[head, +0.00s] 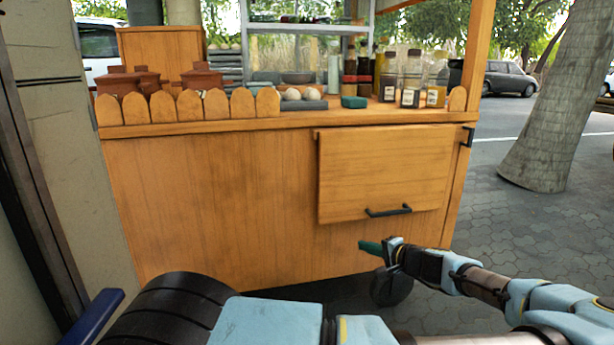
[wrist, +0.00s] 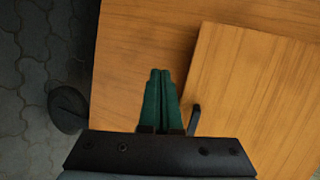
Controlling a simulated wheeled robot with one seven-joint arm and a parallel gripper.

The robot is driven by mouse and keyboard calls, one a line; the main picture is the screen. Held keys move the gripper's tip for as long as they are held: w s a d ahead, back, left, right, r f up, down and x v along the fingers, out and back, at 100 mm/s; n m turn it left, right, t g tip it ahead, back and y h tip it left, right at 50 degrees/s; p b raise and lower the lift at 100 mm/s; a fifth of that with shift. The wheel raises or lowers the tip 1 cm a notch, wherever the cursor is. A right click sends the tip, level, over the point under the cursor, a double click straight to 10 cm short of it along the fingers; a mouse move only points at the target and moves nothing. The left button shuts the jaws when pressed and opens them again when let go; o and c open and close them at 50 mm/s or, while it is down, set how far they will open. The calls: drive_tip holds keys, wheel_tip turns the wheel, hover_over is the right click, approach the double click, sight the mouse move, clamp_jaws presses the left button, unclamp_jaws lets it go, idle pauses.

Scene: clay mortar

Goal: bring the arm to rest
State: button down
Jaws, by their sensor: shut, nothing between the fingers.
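My gripper (head: 369,247) is in front of the wooden cart, low and just below the black handle of its front panel. Its green fingers are together and empty, and they also show side by side in the wrist view (wrist: 160,98). My arm reaches in from the lower right of the head view. In the wrist view the fingers point at the cart's wooden front (wrist: 140,45), beside the edge of the raised panel (wrist: 255,85). I cannot tell whether the fingertips touch the cart.
The cart (head: 215,200) carries clay pots (head: 202,78), bottles (head: 411,75) and a teal block (head: 354,102) on its counter. Its panel (head: 385,170) has a black handle (head: 388,210). A wheel (head: 390,288) stands below. A tree trunk (head: 570,95) rises at right; paving (head: 505,235) is open there.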

drive_tip(key=s+a+f+n+g, duration=0.2)
drive_tip(key=a+g, duration=0.1)
drive_tip(key=a, duration=0.4)
drive_tip(key=s+a+f+n+g, duration=0.1)
drive_tip(key=a+n+g, duration=0.25)
drive_tip(key=a, duration=0.45)
drive_tip(key=s+a+r+n+g+h, duration=0.3)
drive_tip(key=s+a+g, duration=0.3)
drive_tip(key=s, duration=0.3)
drive_tip(key=s+a+r+n+t+h, duration=0.1)
drive_tip(key=s+a+r+h, duration=0.1)
drive_tip(key=s+r, duration=0.35)
drive_tip(key=s+a+r+n+t+h, duration=0.1)
drive_tip(key=s+a+r+h, duration=0.15)
drive_tip(key=r, duration=0.65)
wheel_tip(320, 180, up, 31)
drive_tip(key=p, duration=3.1)
drive_tip(key=shift+w+d, duration=0.2)
drive_tip(key=shift+w, duration=0.15)
drive_tip(key=shift+f, duration=0.1)
